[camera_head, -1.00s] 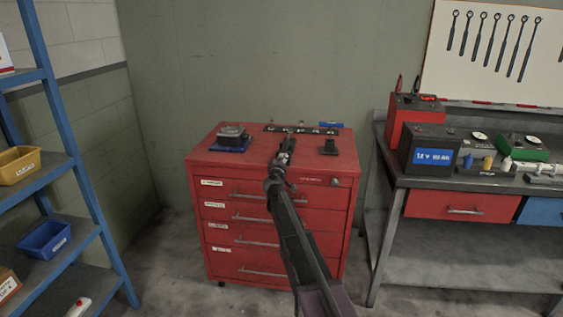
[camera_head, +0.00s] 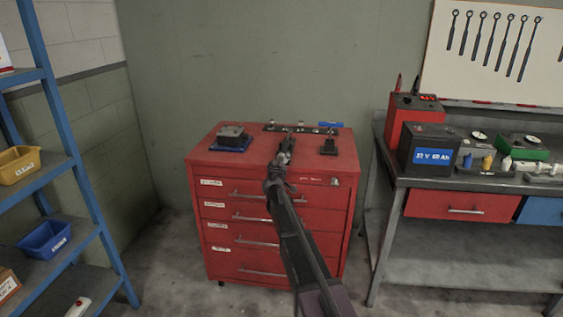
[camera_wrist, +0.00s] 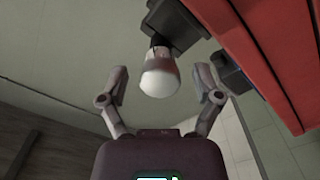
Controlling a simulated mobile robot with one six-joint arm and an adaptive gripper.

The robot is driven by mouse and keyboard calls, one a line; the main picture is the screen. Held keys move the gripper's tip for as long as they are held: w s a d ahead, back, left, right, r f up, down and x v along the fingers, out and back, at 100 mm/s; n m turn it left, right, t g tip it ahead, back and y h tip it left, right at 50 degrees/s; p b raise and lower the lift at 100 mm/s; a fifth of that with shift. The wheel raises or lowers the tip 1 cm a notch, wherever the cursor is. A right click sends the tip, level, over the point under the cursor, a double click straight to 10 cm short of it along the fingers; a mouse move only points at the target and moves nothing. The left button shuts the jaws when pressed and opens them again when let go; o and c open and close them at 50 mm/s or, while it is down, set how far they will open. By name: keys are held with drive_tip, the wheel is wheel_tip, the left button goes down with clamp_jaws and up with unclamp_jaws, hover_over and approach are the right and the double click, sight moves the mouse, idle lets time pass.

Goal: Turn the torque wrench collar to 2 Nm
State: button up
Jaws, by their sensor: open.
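My gripper (camera_head: 288,146) is at the top of the red cabinet, near the middle of its back half in the head view. In the wrist view my gripper (camera_wrist: 160,74) is open. Its two fingers stand apart on either side of a pale, rounded end piece (camera_wrist: 159,82), with gaps on both sides. This piece joins a dark neck and a dark block (camera_wrist: 178,22) behind it. It looks like the end of the torque wrench, but I cannot read a scale or setting on it. In the head view my arm hides the wrench.
The red cabinet (camera_head: 235,172) carries a dark device on a blue base (camera_head: 232,140) at left, a small black stand (camera_head: 328,146) at right and a dark strip (camera_head: 272,128) at the back. A workbench (camera_head: 425,181) stands to the right, a blue shelf (camera_head: 72,163) to the left.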

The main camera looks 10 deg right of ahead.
drive_tip(key=v, duration=1.1)
drive_tip(key=shift+s, duration=0.3)
drive_tip(key=s+d+f+m+g+h, duration=0.1)
drive_tip(key=s+d+f+m+g, duration=0.2)
drive_tip(key=s+d+f+g, duration=0.4)
drive_tip(key=s+d+f+m+g+h, duration=0.1)
drive_tip(key=s+d+f+m+g, duration=0.25)
drive_tip(key=s, duration=0.55)
drive_tip(key=s+a+f+g+y, duration=0.2)
drive_tip(key=s+f+g+y, duration=0.3)
drive_tip(key=s, duration=0.4)
drive_tip(key=s+a+f+n+g+y, duration=0.1)
drive_tip(key=s+a+f+g+y, duration=0.15)
drive_tip(key=s+a, duration=0.45)
wheel_tip(320, 180, up, 13)
drive_tip(key=s+d+p, duration=0.1)
drive_tip(key=d+p, duration=0.1)
drive_tip(key=p, duration=1.1)
drive_tip(key=shift+s+t, duration=0.4)
drive_tip(key=shift+f, duration=0.1)
